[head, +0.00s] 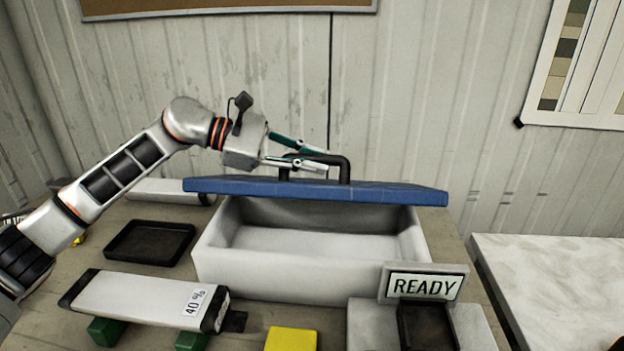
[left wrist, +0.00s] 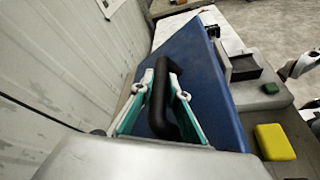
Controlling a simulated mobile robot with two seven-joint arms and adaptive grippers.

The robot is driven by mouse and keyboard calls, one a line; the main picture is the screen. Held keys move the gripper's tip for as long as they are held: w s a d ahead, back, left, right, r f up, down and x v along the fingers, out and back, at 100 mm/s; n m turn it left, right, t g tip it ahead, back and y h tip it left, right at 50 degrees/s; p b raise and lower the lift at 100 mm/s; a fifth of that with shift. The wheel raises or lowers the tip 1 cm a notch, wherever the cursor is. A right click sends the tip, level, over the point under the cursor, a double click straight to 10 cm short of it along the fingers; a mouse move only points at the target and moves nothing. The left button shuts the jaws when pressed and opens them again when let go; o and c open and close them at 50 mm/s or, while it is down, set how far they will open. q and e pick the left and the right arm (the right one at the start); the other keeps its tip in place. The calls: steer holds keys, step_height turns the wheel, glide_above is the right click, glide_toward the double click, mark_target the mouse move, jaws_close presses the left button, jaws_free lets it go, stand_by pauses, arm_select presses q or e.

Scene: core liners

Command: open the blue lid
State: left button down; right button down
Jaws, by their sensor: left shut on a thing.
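The blue lid (head: 320,190) is raised above the white box (head: 312,265), tilted with its front edge up, so the inside of the box shows below it. Its black handle (head: 345,168) stands on top. My left gripper (head: 322,163) is shut on the handle. In the left wrist view the fingers (left wrist: 160,100) lie on both sides of the black handle (left wrist: 166,112), with the blue lid (left wrist: 208,85) beyond. Whether the lid's back edge touches the box is hidden. My right gripper is not in the head view.
A READY sign (head: 423,286) stands by a grey block at the box's front right. A white core liner marked 40 % (head: 140,298) lies on green blocks at the left front. A black tray (head: 150,242) and a yellow block (head: 291,339) are nearby. A wall rises behind.

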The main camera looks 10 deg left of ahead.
arm_select(q)
steer(key=shift+w+r+b, duration=0.35)
steer(key=shift+w+r, duration=0.55)
steer(key=shift+w, duration=0.25)
steer(key=c, duration=2)
jaws_free()
steer(key=shift+o, duration=0.2)
steer(key=v, duration=1.2)
